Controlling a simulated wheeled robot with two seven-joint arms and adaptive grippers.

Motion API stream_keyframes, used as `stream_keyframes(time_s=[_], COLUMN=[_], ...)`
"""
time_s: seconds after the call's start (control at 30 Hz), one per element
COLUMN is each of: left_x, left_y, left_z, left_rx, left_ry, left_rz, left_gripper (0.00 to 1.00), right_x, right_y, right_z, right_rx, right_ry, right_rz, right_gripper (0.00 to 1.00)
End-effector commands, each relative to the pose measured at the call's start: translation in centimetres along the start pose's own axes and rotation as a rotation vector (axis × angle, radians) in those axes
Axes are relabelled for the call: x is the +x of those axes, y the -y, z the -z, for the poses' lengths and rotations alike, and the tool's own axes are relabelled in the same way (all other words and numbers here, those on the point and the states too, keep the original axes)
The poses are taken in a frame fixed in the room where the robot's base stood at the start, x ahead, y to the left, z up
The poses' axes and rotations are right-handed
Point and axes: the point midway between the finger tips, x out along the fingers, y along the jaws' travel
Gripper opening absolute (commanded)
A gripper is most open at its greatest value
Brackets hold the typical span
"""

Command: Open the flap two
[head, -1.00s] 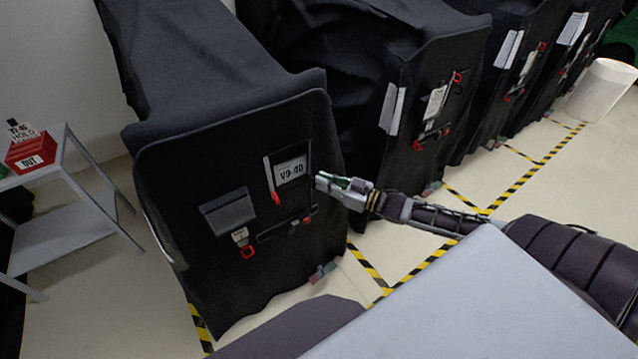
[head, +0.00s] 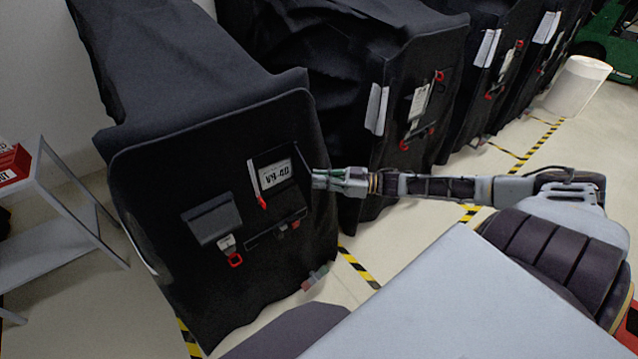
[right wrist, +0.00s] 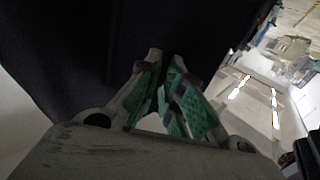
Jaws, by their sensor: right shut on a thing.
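The nearest black covered cart (head: 165,285) carries a white label reading V9-40 (head: 277,174) in a window on its front. A thin black flap (head: 305,158) stands out along the window's right side. My right gripper (head: 318,180) is at the flap's outer edge, right of the label, and is shut on it. In the right wrist view the green-padded fingers (right wrist: 164,85) are close together against dark material; the gripped edge itself is hard to make out. My left gripper is not in view. No number two can be read on any flap.
Below the window are a grey pocket (head: 212,218), a red-ringed tag (head: 235,259) and a dark bar (head: 275,229). More covered carts (head: 345,60) stand behind to the right. A grey side table (head: 62,225) is at left. Striped tape (head: 358,268) marks clear floor.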

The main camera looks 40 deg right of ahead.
Motion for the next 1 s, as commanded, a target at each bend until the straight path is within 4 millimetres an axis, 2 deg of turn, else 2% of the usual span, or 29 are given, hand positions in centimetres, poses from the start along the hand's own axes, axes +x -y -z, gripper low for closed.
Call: stream_keyframes(time_s=[0.03,0.53,1.0], left_x=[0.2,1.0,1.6], left_y=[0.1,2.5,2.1], left_z=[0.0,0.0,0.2], left_rx=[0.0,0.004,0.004], left_ry=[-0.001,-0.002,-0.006], left_rz=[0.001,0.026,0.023], left_gripper=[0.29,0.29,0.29], right_x=[0.1,-0.6,-1.2], right_y=[-0.7,-1.6,-2.9], right_z=[0.7,0.6,0.7], right_rx=[-0.01,-0.006,-0.008], right_ry=[-0.009,-0.008,-0.01], right_rz=[0.005,0.057,0.056], right_gripper=[0.0,0.0,0.0])
